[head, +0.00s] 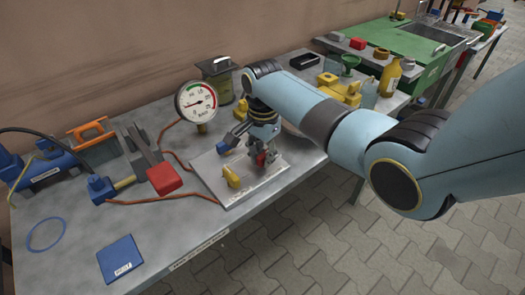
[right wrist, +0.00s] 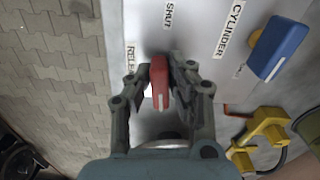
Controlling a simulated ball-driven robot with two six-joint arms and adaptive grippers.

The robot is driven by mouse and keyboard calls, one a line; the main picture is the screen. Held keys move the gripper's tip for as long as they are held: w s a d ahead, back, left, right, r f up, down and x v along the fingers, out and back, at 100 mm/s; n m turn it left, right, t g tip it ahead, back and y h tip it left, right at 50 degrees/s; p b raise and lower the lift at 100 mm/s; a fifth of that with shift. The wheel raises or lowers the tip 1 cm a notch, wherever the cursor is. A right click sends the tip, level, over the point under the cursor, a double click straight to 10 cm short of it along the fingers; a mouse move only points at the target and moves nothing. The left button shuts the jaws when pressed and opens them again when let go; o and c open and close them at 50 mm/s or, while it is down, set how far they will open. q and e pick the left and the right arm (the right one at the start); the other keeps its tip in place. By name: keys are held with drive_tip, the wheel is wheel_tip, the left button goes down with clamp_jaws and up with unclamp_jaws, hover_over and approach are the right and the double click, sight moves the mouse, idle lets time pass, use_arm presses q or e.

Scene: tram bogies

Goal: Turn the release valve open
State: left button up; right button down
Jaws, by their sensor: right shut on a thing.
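The release valve's red handle (right wrist: 159,82) sits between the two fingers of my right gripper (right wrist: 160,88) in the right wrist view, with a finger close on each side. A partly hidden label starting "RELE" lies beside it, and a "SHUT" label lies above it in the picture. In the head view my right gripper (head: 262,158) reaches down onto the pale valve panel (head: 240,193), and only a bit of the red handle (head: 263,159) shows. The fingers hide the valve's base. My left gripper is in neither view.
The panel also bears a blue handle (head: 223,149) and a yellow handle (head: 231,176). A pressure gauge (head: 196,101) stands behind. The bench front is mostly clear.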

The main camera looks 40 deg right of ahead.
drive_tip(key=shift+s+r+n+p, duration=0.1)
drive_tip(key=shift+r+n+p, duration=0.15)
drive_tip(key=shift+n+p, duration=0.6)
drive_tip(key=n+p, duration=0.1)
drive_tip(key=n, duration=0.1)
drive_tip(key=shift+s+d+n+p, duration=0.1)
drive_tip(key=shift+n+p, duration=0.25)
drive_tip(key=shift+p, duration=0.05)
drive_tip(key=n+p, duration=0.1)
drive_tip(key=n, duration=0.1)
drive_tip(key=n+p, duration=0.1)
drive_tip(key=n, duration=0.1)
drive_tip(key=shift+s+d+f+n, duration=0.1)
drive_tip(key=shift+d+n, duration=0.1)
drive_tip(key=shift+n, duration=0.1)
drive_tip(key=n+p, duration=0.1)
drive_tip(key=n, duration=0.2)
drive_tip(key=shift+d, duration=0.1)
drive_tip(key=shift+d+f+n+p, duration=0.15)
drive_tip(key=shift+n+p, duration=0.2)
drive_tip(key=shift+n, duration=1.55)
drive_tip(key=c, duration=1.2)
unclamp_jaws()
drive_tip(key=shift+c, duration=0.2)
